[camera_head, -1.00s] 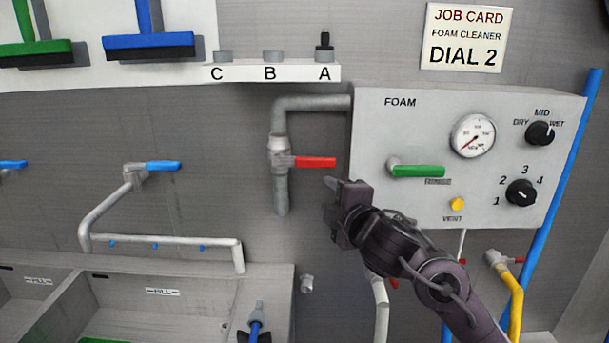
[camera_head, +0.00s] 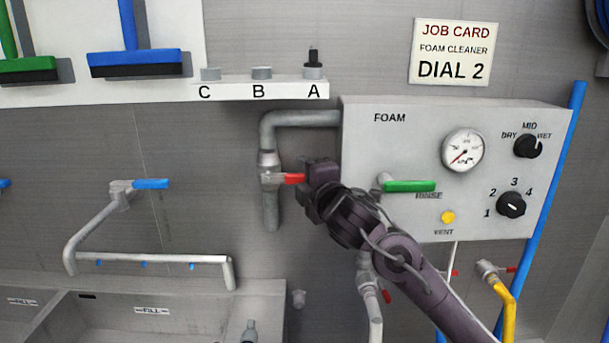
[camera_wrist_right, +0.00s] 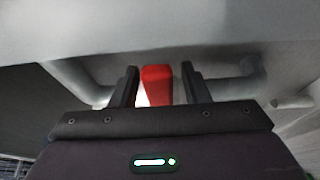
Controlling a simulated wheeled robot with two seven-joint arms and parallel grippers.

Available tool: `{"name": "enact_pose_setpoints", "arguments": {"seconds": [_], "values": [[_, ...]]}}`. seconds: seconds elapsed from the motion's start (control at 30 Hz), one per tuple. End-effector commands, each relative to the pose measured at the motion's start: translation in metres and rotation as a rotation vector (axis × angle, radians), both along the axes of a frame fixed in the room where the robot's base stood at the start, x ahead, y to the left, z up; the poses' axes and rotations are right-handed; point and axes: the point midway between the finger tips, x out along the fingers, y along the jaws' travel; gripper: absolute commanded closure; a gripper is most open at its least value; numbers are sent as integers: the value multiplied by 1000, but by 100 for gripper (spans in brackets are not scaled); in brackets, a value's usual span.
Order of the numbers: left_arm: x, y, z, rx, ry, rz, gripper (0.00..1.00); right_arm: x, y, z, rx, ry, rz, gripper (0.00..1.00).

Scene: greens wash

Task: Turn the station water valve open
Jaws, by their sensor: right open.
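The water valve's red lever (camera_head: 293,179) sticks out to the right, level, from a grey valve body (camera_head: 268,180) on the bent pipe left of the foam panel. My right gripper (camera_head: 316,176) is at the lever's outer end and hides its tip in the head view. In the right wrist view the red lever (camera_wrist_right: 156,85) stands between the two black fingers of the right gripper (camera_wrist_right: 158,88), with a gap on each side. The right gripper is open around the lever. My left gripper is not in view.
The foam panel (camera_head: 375,150) with a green lever (camera_head: 409,186), gauge and dials stands close right of my right gripper. A shelf (camera_head: 230,92) marked C, B, A is above. A sink (camera_head: 200,310) and a blue-handled tap (camera_head: 150,184) are at left.

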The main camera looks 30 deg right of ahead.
Motion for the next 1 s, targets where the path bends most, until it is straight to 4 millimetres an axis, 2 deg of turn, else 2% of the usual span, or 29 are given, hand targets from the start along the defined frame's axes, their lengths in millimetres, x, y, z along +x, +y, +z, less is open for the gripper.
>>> {"name": "enact_pose_setpoints", "arguments": {"seconds": [0.07,0.37,0.73,1.0], "values": [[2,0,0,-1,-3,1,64,0,0,0,0,0,0,61],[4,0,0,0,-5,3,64,0,0,0,1,1,0,100],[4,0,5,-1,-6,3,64,0,0,2,-15,9,0,100],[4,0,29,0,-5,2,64,0,1,16,-124,76,0,100]]}}
